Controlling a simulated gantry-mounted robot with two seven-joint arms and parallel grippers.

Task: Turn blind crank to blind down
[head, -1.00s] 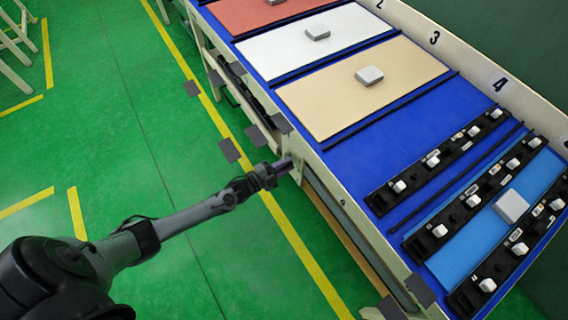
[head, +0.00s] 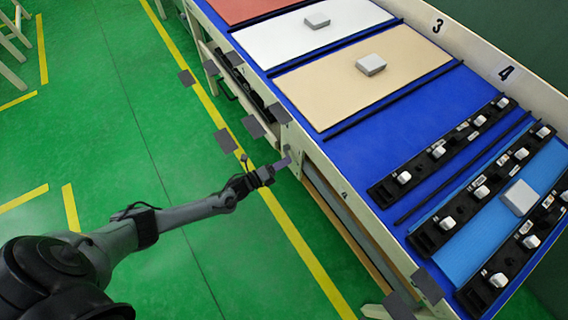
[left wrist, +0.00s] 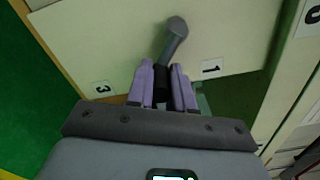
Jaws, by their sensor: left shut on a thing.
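The blind crank (left wrist: 173,42) shows in the left wrist view as a grey angled arm with a dark grip, in front of a pale panel. My left gripper (left wrist: 161,72) has its purple fingers shut on the dark grip, one on each side. In the head view the left gripper (head: 284,163) is at the pale side of the blue-topped table (head: 375,140). The crank is too small to make out there. The blind itself cannot be identified. My right gripper is not in view.
Labels 3 (left wrist: 102,88) and 1 (left wrist: 211,69) sit on the panel on either side of the crank. The table carries coloured boards, grey blocks and black clip strips (head: 440,155).

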